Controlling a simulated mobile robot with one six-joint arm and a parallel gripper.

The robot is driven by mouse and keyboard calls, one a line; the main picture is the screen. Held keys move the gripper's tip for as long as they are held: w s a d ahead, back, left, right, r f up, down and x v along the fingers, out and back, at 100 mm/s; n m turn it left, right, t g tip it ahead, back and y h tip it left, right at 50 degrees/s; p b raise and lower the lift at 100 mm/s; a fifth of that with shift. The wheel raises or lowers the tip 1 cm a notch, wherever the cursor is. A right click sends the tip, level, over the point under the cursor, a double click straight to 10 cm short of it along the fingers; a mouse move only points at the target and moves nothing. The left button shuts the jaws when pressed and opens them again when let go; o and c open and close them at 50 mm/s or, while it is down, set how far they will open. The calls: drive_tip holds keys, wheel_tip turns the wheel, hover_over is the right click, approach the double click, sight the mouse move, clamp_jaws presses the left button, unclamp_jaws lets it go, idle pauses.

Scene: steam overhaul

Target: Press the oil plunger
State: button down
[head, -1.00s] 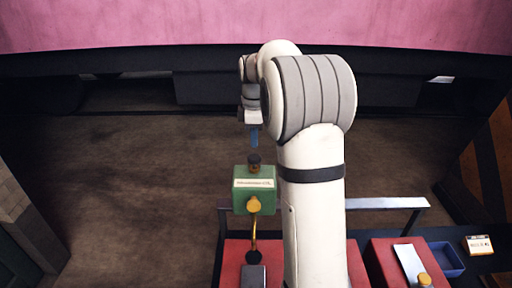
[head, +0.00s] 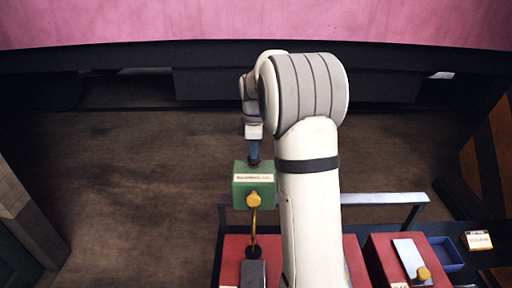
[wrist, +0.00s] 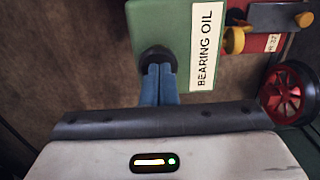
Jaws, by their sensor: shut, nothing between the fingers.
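The green oil box (head: 254,196) has a pale label, which reads "BEARING OIL" in the wrist view (wrist: 204,48). The dark round oil plunger (head: 253,163) stands on its top and also shows in the wrist view (wrist: 156,55). My gripper (head: 254,155) is above the plunger, pointing down, with its blue fingers shut and empty. In the wrist view the fingertips (wrist: 160,68) overlap the plunger's near side and seem to touch it. They hide part of it, and I cannot tell how far it is pressed in.
A yellow knob (head: 254,200) and a brass pipe (head: 253,228) are on the box's front. A red wheel (wrist: 286,95) is at the right in the wrist view. A metal rail (head: 385,199), red cases and a blue tray (head: 446,254) lie to the right. The floor at left is clear.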

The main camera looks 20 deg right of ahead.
drive_tip(key=shift+s+f, duration=0.15)
drive_tip(key=shift+f, duration=0.25)
drive_tip(key=shift+r, duration=0.1)
wheel_tip(320, 180, up, 14)
drive_tip(key=p, duration=0.1)
drive_tip(key=shift+r, duration=0.2)
drive_tip(key=shift+w+b, duration=0.25)
drive_tip(key=shift+b, duration=0.15)
idle(1.1)
drive_tip(key=shift+r+b, duration=1.25)
drive_tip(key=shift+b, duration=0.8)
